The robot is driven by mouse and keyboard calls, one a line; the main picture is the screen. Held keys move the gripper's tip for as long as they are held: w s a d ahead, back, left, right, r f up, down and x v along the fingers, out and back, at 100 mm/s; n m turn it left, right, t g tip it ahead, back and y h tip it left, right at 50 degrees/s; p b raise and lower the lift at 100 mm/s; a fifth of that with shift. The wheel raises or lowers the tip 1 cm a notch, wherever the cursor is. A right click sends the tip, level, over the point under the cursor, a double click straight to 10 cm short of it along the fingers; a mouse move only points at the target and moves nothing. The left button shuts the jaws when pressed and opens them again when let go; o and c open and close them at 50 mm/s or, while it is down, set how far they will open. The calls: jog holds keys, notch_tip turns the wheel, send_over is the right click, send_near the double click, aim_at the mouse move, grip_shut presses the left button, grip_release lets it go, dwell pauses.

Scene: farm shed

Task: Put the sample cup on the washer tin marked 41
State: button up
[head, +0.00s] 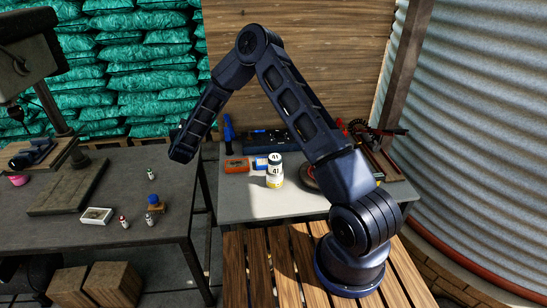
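A white cylinder marked 41 (275,171) stands upright on the grey table at the centre, with a yellow band at its foot. A white top piece with a dark rim, also marked 41, sits on it; I cannot tell whether this is its lid or a separate piece. I cannot make out which thing is the sample cup. Small capped containers stand on the left table: one with a green cap (151,175), one with a red cap (124,222) and a pale one (149,219). My gripper (181,150) hangs left of the marked cylinder, above the gap between the tables; its fingers are not distinguishable.
An orange box (237,165) lies left of the cylinder, and a dark round item (309,176) lies to its right. A dark toolbox (268,141) stands behind. A white tray (97,215) and a blue-topped item (153,203) are on the left table. The grey table's front is clear.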

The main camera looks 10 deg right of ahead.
jog(key=s+d+r+m+g+h, duration=0.1)
jog(key=s+d+r+m+h, duration=0.1)
jog(key=d+r+h, duration=0.3)
jog(key=s+d+r+m+h, duration=0.1)
jog(key=s+d+m+h, duration=0.15)
jog(key=d, duration=0.45)
notch_tip(320, 180, up, 15)
jog(key=m+g+h, duration=1.1)
jog(key=m+g, duration=0.1)
jog(key=g, duration=0.2)
send_over(280, 156)
notch_tip(280, 156, down, 19)
jog(key=shift+w+f, duration=0.1)
jog(key=shift+f, duration=0.1)
jog(key=o, duration=1)
